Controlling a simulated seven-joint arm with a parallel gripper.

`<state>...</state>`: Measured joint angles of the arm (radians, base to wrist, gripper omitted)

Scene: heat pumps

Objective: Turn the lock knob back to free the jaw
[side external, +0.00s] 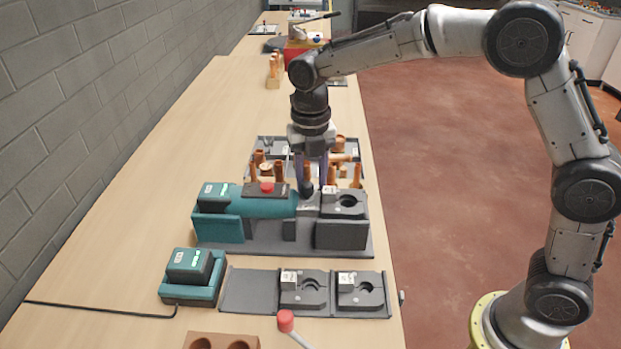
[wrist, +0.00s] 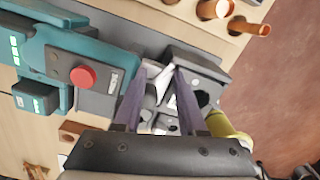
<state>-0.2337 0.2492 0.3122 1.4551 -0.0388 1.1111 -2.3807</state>
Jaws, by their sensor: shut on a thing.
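A teal press tool (side external: 270,208) lies in a grey cradle on the bench, with a red button (side external: 267,187) on top. It also shows at the left of the wrist view (wrist: 60,62). A grey jaw (side external: 345,202) with a round opening sits at the tool's right end. My gripper (side external: 314,187) points down over the joint between tool and jaw. Its purple fingers (wrist: 160,75) are shut on the small lock knob (side external: 306,188), which is dark in the side view. The fingers partly hide the knob, and its turn angle cannot be read.
Copper fittings (side external: 332,173) stand close behind the tool. In front are a battery on a charger (side external: 190,268) and a tray (side external: 250,290) with two spare jaws (side external: 303,291). A red-ended handle (side external: 286,320) is near the front. The bench's left side is clear.

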